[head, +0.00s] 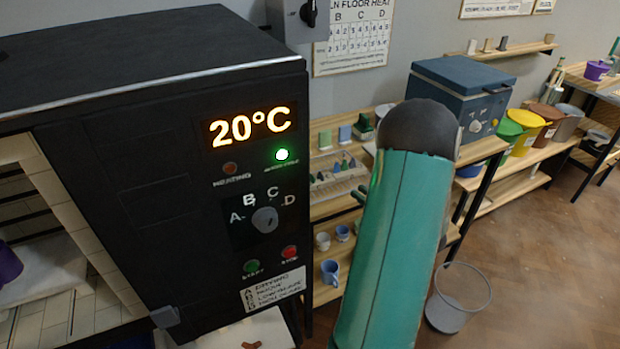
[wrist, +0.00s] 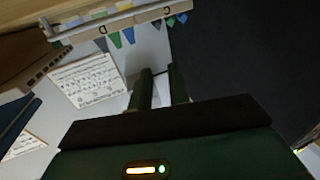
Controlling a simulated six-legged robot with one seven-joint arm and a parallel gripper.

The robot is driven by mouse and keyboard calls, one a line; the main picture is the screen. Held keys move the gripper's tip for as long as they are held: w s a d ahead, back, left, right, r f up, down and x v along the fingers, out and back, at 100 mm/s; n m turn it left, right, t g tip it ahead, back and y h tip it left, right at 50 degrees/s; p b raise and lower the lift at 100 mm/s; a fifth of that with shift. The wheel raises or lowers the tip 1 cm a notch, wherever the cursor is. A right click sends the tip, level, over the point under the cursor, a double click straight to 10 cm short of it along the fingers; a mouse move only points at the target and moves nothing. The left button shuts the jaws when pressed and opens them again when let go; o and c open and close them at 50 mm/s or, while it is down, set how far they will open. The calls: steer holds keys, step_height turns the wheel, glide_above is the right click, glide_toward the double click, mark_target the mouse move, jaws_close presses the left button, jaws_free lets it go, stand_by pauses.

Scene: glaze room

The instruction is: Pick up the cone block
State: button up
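A pale tray (head: 347,184) with several small green and dark cones (head: 345,165) stands on the wooden shelf behind the kiln in the head view. I cannot tell which piece is the cone block. In the wrist view, which looks upside down, a pale lettered bar (wrist: 140,17) carries several green, blue and grey cones (wrist: 128,36). My gripper (wrist: 160,72) shows two dark green fingers with a gap between them. It is open and empty, apart from the cones. In the head view my green arm hides most of the gripper and part of the shelf.
A black kiln (head: 190,150) reading 20°C fills the left. A blue-grey box (head: 465,75) stands right of my arm. Cups (head: 330,270) sit on the lower shelf. A wire bin (head: 455,300) stands on the floor; the floor to its right is clear.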

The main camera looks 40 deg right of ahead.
glide_toward(325, 180)
steer(key=w+r, duration=0.3)
steer(key=shift+w+d, duration=0.15)
steer(key=shift+d, duration=0.05)
steer(key=shift+w+a+r, duration=0.1)
steer(key=shift+w+r, duration=0.2)
steer(key=shift+w, duration=0.05)
steer(key=w, duration=0.5)
steer(key=shift+w+f, duration=0.15)
steer(key=shift+w, duration=0.2)
jaws_close()
